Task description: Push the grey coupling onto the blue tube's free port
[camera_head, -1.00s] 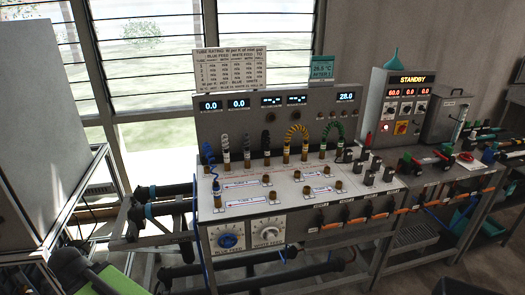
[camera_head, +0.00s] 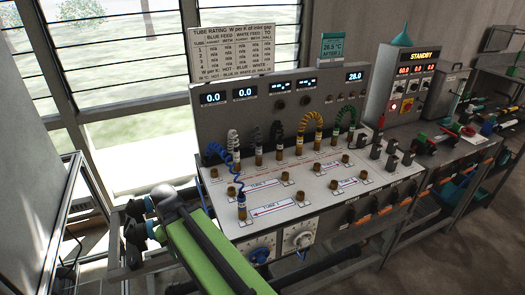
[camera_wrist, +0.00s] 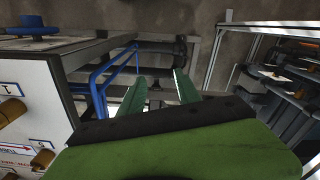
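The blue coiled tube (camera_head: 222,156) arches at the left end of the bench panel. Its front end stands on a brass fitting (camera_head: 242,212) near the front left corner. A grey ribbed piece (camera_head: 233,138) stands upright on a fitting just behind it. Several dark grey couplings (camera_head: 390,160) stand at the panel's right side; I cannot tell which one is the task's. Bare brass ports (camera_head: 287,178) dot the panel. In the wrist view my gripper (camera_wrist: 158,78) is open and empty, its two green fingers apart, beside the panel's edge. Its fingertips are not visible in the head view.
A standby unit (camera_head: 408,85) stands at the right. Dials (camera_head: 260,250) are on the bench front. In the wrist view, blue piping (camera_wrist: 108,75) runs near my fingers.

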